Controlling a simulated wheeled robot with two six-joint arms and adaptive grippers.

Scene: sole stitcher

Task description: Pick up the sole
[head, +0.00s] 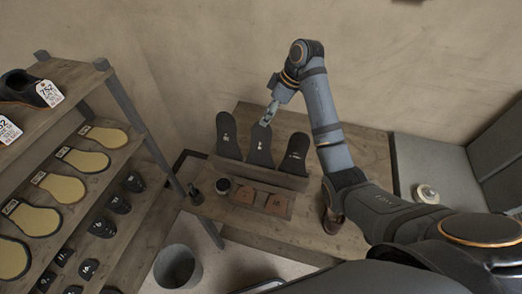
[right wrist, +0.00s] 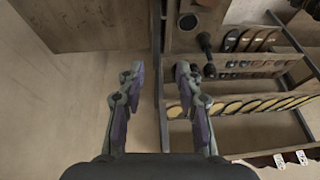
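Three black soles stand upright side by side in a wooden rack on the workbench in the head view: a left one (head: 227,142), a middle one (head: 260,152) and a right one (head: 296,158). Each has small white markings. My right gripper (head: 268,115) is in front of the top of the middle sole in this view; I cannot tell whether it touches it. In the right wrist view, my right gripper (right wrist: 158,72) has its fingers apart, with nothing seen between them but the wall and a bench edge. My left gripper is not in view.
A shelf unit (head: 140,135) at left holds yellow-faced soles (head: 84,160) and black heel pieces (head: 118,204). A grey bin (head: 177,268) stands on the floor.

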